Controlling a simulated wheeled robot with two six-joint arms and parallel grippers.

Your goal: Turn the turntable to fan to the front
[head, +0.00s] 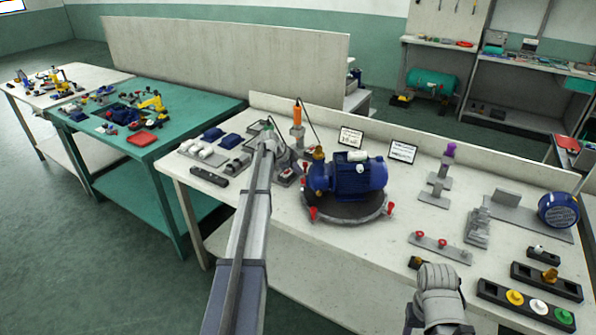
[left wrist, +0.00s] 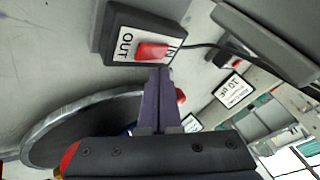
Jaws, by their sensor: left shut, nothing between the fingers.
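The turntable (head: 345,211) is a dark round disc with a grey rim and red pegs around it, on the pale bench. A blue motor (head: 362,180) stands on it, lying lengthwise left to right, with a brass-coloured part at its left. Its fan is not clearly visible. My left gripper (head: 283,157) is left of the turntable. In the left wrist view, its dark fingers (left wrist: 158,100) are shut and empty, tips close to a red rocker switch (left wrist: 152,52) marked IN and OUT; contact is unclear. The turntable's rim (left wrist: 40,125) shows beside them. My right gripper's fingers are hidden behind its wrist.
An orange-handled tool (head: 297,115) stands behind my left gripper. Two small signs (head: 403,152) stand behind the motor. A bar with red knobs (head: 440,246), grey fixtures (head: 478,228) and a tray of coloured knobs (head: 525,305) occupy the bench's right. A green table (head: 165,165) stands left.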

